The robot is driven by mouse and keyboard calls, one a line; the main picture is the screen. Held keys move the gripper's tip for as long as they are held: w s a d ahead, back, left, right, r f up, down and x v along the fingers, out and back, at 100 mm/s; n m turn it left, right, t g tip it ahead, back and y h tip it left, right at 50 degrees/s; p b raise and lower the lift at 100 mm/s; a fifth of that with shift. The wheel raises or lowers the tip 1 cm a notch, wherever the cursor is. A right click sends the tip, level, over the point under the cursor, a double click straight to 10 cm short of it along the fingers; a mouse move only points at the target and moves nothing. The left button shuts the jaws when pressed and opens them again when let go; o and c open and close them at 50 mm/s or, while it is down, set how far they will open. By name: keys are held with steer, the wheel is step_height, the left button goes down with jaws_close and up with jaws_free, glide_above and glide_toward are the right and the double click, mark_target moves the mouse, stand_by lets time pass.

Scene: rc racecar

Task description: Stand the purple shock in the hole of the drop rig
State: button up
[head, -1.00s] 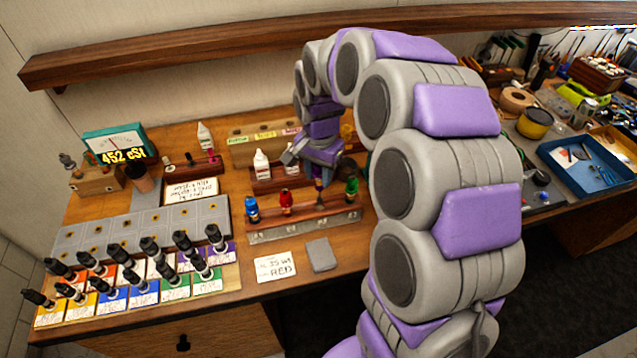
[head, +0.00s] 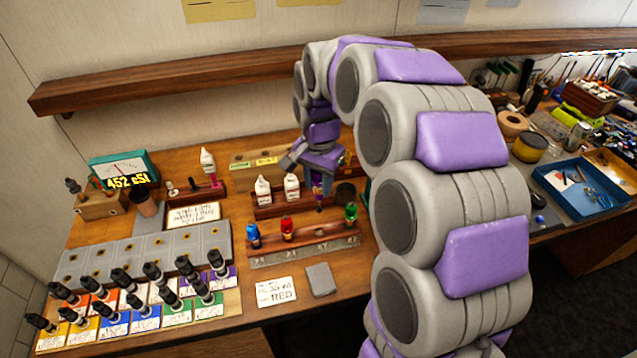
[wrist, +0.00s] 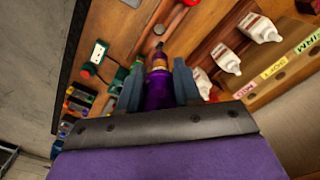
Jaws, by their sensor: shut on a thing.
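My gripper (head: 318,172) is shut on the purple shock (wrist: 158,92), which sits between the two grey fingers (wrist: 157,80) in the wrist view. In the head view the purple shock (head: 318,194) hangs below the gripper, roughly upright, just behind a wooden rack (head: 342,242). Its lower tip appears clear of the rack. The rack holds a blue shock (head: 253,237), a red shock (head: 287,229) and a green shock (head: 351,214), with a gap between red and green. I cannot pick out the drop rig; my arm hides part of the bench.
White bottles (head: 292,187) stand in a holder behind the rack. A dark cup (head: 346,194) is close right of the gripper. A green-and-white box (wrist: 98,52) shows in the wrist view.

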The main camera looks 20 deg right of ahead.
steer(key=shift+r+p, duration=0.6)
steer(key=shift+r, duration=0.8)
